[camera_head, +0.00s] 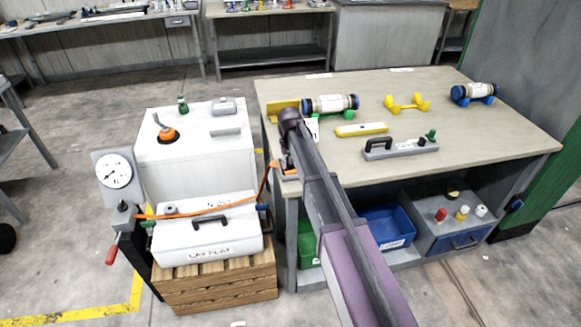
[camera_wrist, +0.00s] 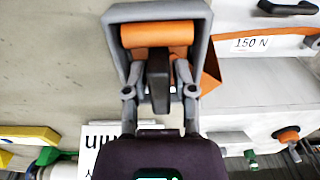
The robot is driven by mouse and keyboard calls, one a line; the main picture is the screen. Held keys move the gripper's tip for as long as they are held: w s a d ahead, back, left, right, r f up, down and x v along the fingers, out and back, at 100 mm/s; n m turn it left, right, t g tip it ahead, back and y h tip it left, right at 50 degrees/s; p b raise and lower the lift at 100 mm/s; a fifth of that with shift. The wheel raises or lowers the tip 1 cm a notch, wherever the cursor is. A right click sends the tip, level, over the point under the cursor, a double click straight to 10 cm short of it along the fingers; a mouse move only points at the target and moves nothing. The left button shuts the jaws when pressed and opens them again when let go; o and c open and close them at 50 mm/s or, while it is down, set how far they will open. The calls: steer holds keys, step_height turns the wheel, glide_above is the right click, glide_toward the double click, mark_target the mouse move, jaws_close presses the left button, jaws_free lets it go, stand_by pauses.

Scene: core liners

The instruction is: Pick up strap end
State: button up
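The orange strap (camera_head: 200,216) runs over the white box and up to the left edge of the workbench. Its end shows there as a small grey and orange piece (camera_head: 288,173), just below my gripper (camera_head: 285,160). In the wrist view a grey frame holds an orange roll (camera_wrist: 157,34), and a dark tab (camera_wrist: 158,82) points from it toward my gripper (camera_wrist: 159,92). My fingers stand on either side of the tab, with gaps visible beside it. The fingertips overlap the frame's lower part; whether they touch it is unclear.
The white box (camera_head: 208,243) with a black handle sits on a wooden pallet (camera_head: 220,286), beside a dial gauge (camera_head: 117,172). The bench (camera_head: 470,115) bears capped cylinders (camera_head: 332,104), a yellow level (camera_head: 361,129) and a grey handled tool (camera_head: 400,149). A white card (camera_wrist: 105,142) lies close to my gripper.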

jaws_close()
steer(key=shift+r, duration=0.2)
step_height(320, 180, up, 4)
steer(key=p, duration=0.4)
steer(key=shift+f, duration=0.1)
steer(key=s+d+p, duration=0.1)
steer(key=s+d, duration=0.1)
steer(key=s, duration=1.4)
steer(key=shift+d+r, duration=0.2)
steer(key=shift+r, duration=0.2)
steer(key=shift+w, duration=0.1)
